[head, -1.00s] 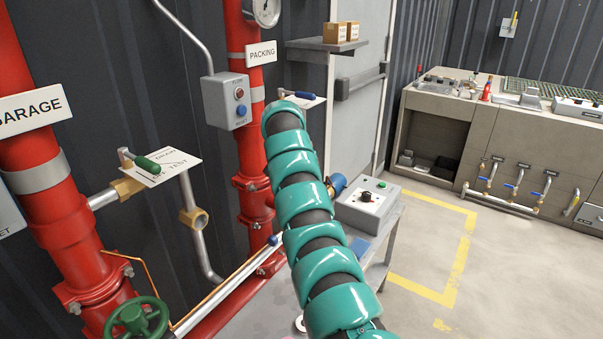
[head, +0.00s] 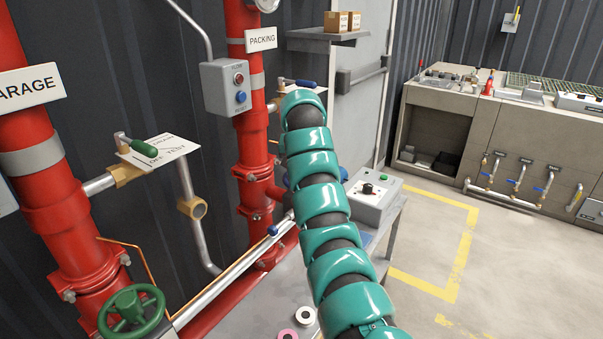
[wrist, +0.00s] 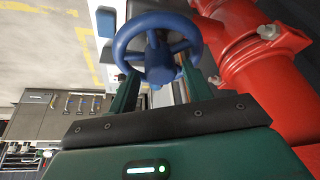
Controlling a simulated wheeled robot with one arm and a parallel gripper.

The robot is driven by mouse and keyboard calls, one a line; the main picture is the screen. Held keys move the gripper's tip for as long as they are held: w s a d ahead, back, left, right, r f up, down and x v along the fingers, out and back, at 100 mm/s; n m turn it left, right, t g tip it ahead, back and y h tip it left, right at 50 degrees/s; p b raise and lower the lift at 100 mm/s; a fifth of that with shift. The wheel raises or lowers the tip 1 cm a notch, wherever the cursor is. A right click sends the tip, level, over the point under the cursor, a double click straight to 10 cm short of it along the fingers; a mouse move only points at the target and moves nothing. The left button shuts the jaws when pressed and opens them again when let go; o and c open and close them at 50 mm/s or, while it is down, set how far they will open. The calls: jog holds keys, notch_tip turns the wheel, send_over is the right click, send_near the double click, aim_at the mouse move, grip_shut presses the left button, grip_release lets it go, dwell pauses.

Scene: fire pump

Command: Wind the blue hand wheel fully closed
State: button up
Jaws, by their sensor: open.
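The blue hand wheel (wrist: 157,48) fills the upper middle of the wrist view, with its round rim and hub facing me. My gripper (wrist: 160,78) is open, its two dark green fingers reaching toward the lower part of the wheel, one on each side. I cannot tell whether a finger touches the rim. In the head view my teal arm hides my gripper and most of the wheel's area. A small blue part (head: 286,180) shows at the arm's left edge, probably the wheel.
Red pipework (wrist: 255,65) stands close right of the wheel in the wrist view. In the head view, a green hand wheel (head: 133,312) is at lower left, a grey control box (head: 367,197) right of my arm, and a push-button box (head: 226,87) above left. Floor at right is clear.

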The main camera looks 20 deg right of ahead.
jog(key=n+y, duration=0.1)
jog(key=n, duration=0.2)
jog(key=shift+d+n+t, duration=0.1)
jog(key=shift+n+t, duration=0.2)
jog(key=n+y, duration=0.1)
jog(key=n, duration=0.2)
jog(key=shift+d+r, duration=0.1)
jog(key=shift+d, duration=0.1)
jog(key=n+y, duration=0.1)
jog(key=n, duration=0.2)
jog(key=shift+y+p, duration=0.3)
jog(key=shift+p, duration=0.1)
jog(key=shift+n+g+y+p, duration=0.3)
jog(key=shift+n+g+p, duration=0.15)
jog(key=shift+n, duration=0.35)
grip_shut()
jog(key=shift+a+f+m+b, duration=0.15)
jog(key=shift+f+m+b, duration=0.25)
jog(key=shift+b, duration=0.4)
jog(key=m, duration=0.1)
jog(key=m+h+b, duration=0.1)
jog(key=shift+a+r+m+t, duration=0.1)
jog(key=shift+a+m+t, duration=0.05)
jog(key=shift+m+t, duration=0.2)
jog(key=m, duration=0.1)
jog(key=m+h, duration=0.1)
jog(key=shift+r+m, duration=0.2)
jog(key=shift+m, duration=0.15)
jog(key=shift+m+h, duration=0.5)
jog(key=shift+m, duration=0.2)
